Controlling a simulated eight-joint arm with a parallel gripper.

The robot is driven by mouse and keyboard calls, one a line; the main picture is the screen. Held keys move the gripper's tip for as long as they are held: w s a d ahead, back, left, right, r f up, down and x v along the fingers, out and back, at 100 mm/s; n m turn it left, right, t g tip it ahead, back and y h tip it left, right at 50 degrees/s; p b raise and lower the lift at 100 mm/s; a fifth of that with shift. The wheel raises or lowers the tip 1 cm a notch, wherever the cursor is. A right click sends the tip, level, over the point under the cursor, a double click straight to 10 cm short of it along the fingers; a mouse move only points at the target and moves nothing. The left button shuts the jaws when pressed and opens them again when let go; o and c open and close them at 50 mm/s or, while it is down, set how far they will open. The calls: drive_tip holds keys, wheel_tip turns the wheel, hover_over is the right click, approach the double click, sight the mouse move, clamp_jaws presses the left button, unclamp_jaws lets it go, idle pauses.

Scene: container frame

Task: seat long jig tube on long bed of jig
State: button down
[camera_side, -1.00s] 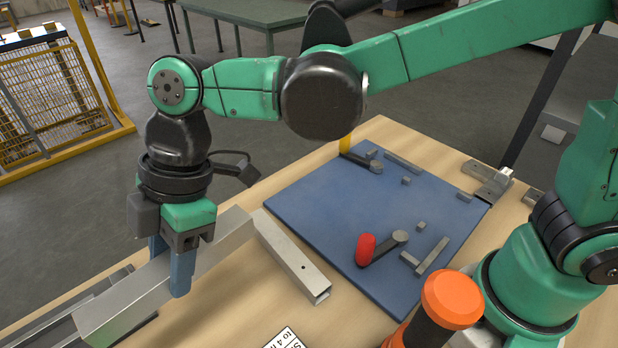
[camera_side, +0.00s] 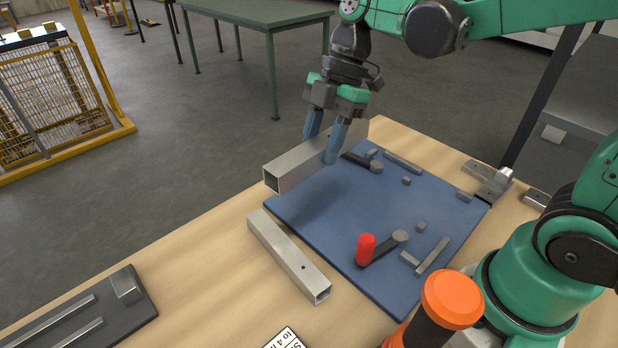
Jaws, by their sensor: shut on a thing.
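My gripper (camera_side: 324,143) is shut on the long jig tube (camera_side: 294,167), a square, hollow metal tube. It holds the tube above the far left part of the blue jig plate (camera_side: 325,222), with one open end facing the camera. A dark shadow lies on the plate below it. The plate carries several small grey blocks and bars, such as a long bar (camera_side: 402,162) at the back. A clamp with a red handle (camera_side: 365,249) stands near the front. A second clamp is partly hidden behind the tube. I cannot tell which blocks form the long bed.
A shorter square tube (camera_side: 288,256) lies on the wooden table just left of the plate. A dark rack with rails (camera_side: 85,316) sits at the front left. An orange-topped cylinder (camera_side: 452,300) stands at the front. Metal parts (camera_side: 489,182) lie at the right edge.

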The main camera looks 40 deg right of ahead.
drive_tip(key=s+d+f, duration=0.3)
drive_tip(key=s+d, duration=0.4)
drive_tip(key=s, duration=0.1)
drive_tip(key=s+d+f, duration=0.3)
drive_tip(key=s+d, duration=0.4)
drive_tip(key=shift+m, duration=0.3)
drive_tip(key=shift+s+a+f, duration=0.1)
drive_tip(key=shift+a+f, duration=0.05)
drive_tip(key=shift+f, duration=2.55)
unclamp_jaws()
wheel_tip(320, 180, up, 7)
